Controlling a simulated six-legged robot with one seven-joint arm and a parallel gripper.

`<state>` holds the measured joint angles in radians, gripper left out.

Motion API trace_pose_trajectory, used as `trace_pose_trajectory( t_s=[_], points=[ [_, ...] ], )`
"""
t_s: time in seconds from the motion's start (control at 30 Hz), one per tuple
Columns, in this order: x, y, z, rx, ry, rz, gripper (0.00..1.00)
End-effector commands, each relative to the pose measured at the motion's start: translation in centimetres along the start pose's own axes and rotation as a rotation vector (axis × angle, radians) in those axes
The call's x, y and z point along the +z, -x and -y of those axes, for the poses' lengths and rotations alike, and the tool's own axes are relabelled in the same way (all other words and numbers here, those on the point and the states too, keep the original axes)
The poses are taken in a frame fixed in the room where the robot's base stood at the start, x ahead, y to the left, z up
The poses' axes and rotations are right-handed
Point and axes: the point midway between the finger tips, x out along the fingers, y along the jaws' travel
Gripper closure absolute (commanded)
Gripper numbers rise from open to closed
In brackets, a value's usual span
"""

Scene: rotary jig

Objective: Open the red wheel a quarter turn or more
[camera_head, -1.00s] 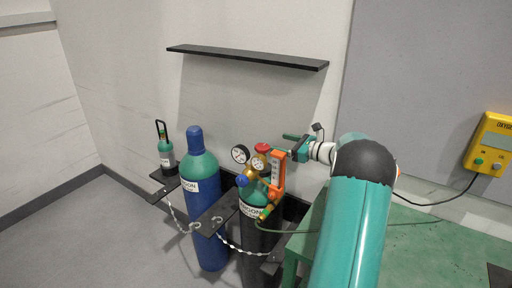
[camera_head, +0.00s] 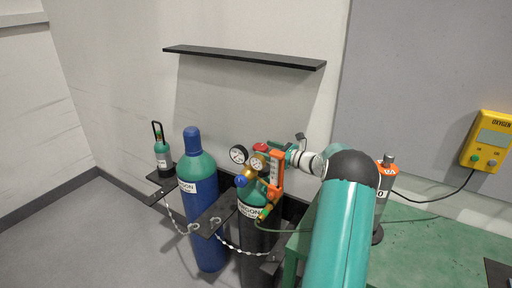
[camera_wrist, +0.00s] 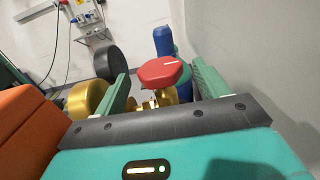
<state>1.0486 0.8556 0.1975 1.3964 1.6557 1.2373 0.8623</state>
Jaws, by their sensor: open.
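The red wheel (camera_head: 261,147) is a small red knob on top of the brass regulator (camera_head: 257,163) of the dark-bodied argon cylinder (camera_head: 252,211). In the wrist view the red wheel (camera_wrist: 160,73) is an angular red cap with a white mark, on a brass stem. My gripper (camera_head: 274,147) is right beside the wheel, on its right. In the wrist view the two green fingers of my gripper (camera_wrist: 160,70) stand apart, with the wheel showing between them. I cannot tell whether either finger touches it. The fingers hide part of the brass fitting.
A blue cylinder (camera_head: 205,225) and a small green bottle (camera_head: 163,155) stand left. A black shelf (camera_head: 245,58) is above.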

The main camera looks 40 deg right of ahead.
Motion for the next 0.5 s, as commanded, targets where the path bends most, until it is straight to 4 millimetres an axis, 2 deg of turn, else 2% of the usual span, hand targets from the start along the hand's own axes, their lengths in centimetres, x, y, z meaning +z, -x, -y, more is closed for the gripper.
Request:
trace_pose_trajectory(
  t_s=[0.1, 0.2, 0.33, 0.5],
  points=[
    [0.0, -2.4, -0.1, 0.004, 0.001, 0.000, 0.27],
    [0.0, -3.9, -0.1, 0.003, 0.000, 0.000, 0.27],
    [0.1, -5.0, -0.1, 0.001, 0.001, 0.001, 0.27],
    [0.1, -5.3, -0.1, 0.001, 0.000, 0.000, 0.27]
  ],
)
